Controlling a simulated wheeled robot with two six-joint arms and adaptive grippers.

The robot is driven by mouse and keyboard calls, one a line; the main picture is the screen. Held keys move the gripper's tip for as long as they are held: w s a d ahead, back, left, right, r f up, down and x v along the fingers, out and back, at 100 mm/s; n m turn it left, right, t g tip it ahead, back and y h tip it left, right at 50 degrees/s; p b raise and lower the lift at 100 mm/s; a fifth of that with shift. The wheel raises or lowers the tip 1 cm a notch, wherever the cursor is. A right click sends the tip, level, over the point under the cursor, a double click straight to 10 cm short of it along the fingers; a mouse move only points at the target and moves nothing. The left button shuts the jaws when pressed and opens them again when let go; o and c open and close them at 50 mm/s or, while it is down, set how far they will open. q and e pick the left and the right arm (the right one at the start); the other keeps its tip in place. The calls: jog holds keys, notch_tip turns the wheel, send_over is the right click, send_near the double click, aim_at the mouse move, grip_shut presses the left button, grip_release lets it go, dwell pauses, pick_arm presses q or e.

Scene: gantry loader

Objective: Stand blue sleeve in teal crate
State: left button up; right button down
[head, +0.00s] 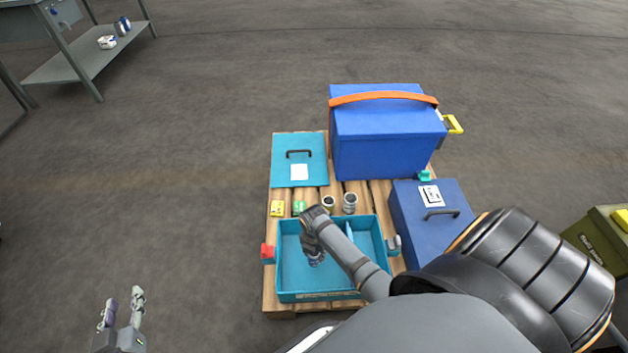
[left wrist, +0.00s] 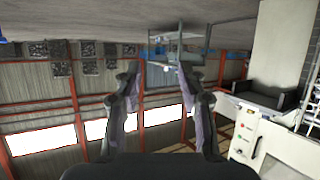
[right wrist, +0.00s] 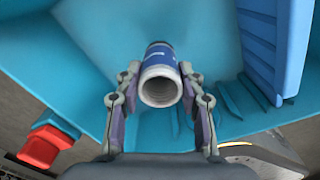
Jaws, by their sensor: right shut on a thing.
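The teal crate (head: 290,288) lies on a wooden pallet, with a divider to the right of its middle. My right gripper (head: 316,258) reaches down into the crate's larger left compartment. In the right wrist view my right gripper (right wrist: 160,100) is shut on the blue sleeve (right wrist: 160,52), whose pale open end faces the camera. The sleeve is mostly hidden in the head view; I cannot tell whether it touches the crate floor. My left gripper (head: 122,302) is open and empty, far left of the pallet; its spread fingers show in the left wrist view (left wrist: 160,80).
Behind the crate stand a yellow block (head: 277,208), a green block (head: 299,207) and two open cylinders (head: 349,203). A teal lid (head: 287,172), a large blue box (head: 385,145) and a blue case (head: 415,225) share the pallet.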

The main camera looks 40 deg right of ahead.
jog(key=shift+w+f+b, duration=0.1)
jog(key=shift+f+b, duration=0.35)
jog(key=shift+f, duration=0.4)
jog(key=shift+f+b, duration=0.4)
jog(key=shift+f, duration=0.35)
pick_arm(q)
jog(key=w+r+t, duration=0.3)
jog(key=r+t, duration=0.5)
jog(key=r, duration=0.9)
jog(key=shift+a, duration=0.2)
jog(key=shift+r, duration=0.2)
pick_arm(e)
jog(key=shift+f, duration=0.15)
jog(key=c, duration=0.8)
grip_release()
